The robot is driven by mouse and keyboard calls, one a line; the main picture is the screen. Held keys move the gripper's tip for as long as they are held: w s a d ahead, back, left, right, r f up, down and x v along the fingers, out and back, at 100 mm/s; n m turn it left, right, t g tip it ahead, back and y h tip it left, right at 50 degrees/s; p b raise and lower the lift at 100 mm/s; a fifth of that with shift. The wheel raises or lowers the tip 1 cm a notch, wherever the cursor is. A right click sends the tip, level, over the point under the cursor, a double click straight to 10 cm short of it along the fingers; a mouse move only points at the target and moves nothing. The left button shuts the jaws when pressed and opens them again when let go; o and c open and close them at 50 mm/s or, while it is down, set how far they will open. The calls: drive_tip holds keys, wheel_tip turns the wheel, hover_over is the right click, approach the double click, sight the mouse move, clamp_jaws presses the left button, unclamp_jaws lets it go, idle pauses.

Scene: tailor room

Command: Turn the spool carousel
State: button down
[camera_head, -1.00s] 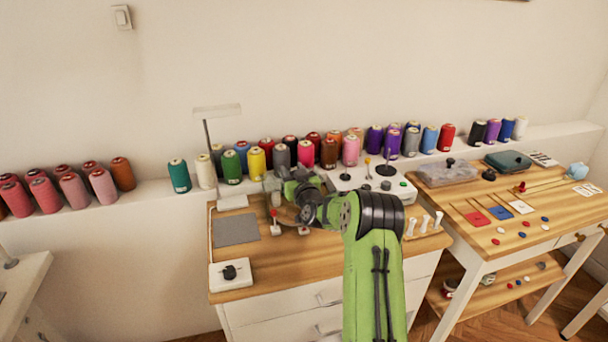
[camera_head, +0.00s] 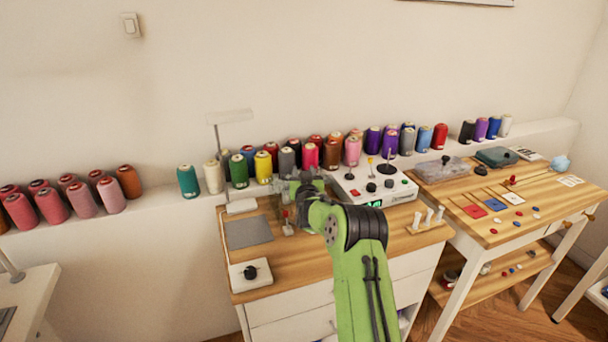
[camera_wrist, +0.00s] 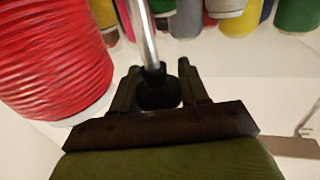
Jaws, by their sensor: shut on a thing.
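In the wrist view my gripper (camera_wrist: 158,78) has its two dark fingers on either side of a black round knob (camera_wrist: 157,95) and is shut on it. A shiny metal rod (camera_wrist: 142,35) runs from the knob to the top of the picture. A large red spool (camera_wrist: 55,55) fills the left side, close beside the fingers. In the head view my green and black arm reaches over the left worktable, and its end (camera_head: 290,187) is small and unclear there. I cannot make out the carousel's full shape; my arm covers part of that area.
A row of thread spools (camera_head: 311,156) stands on the ledge behind the worktable (camera_head: 285,268). A white control box (camera_head: 400,187) with knobs stands right of my arm. A grey mat (camera_head: 249,232), a small switch box (camera_head: 250,273) and a thin lamp stand (camera_head: 217,148) are to the left.

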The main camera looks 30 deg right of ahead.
drive_tip(key=shift+w+r, duration=0.1)
drive_tip(key=shift+r, duration=0.35)
drive_tip(key=c, duration=0.6)
unclamp_jaws()
drive_tip(key=shift+c, duration=0.2)
drive_tip(key=shift+f, duration=0.15)
drive_tip(key=shift+f, duration=0.1)
drive_tip(key=v, duration=1.6)
drive_tip(key=shift+b, duration=0.45)
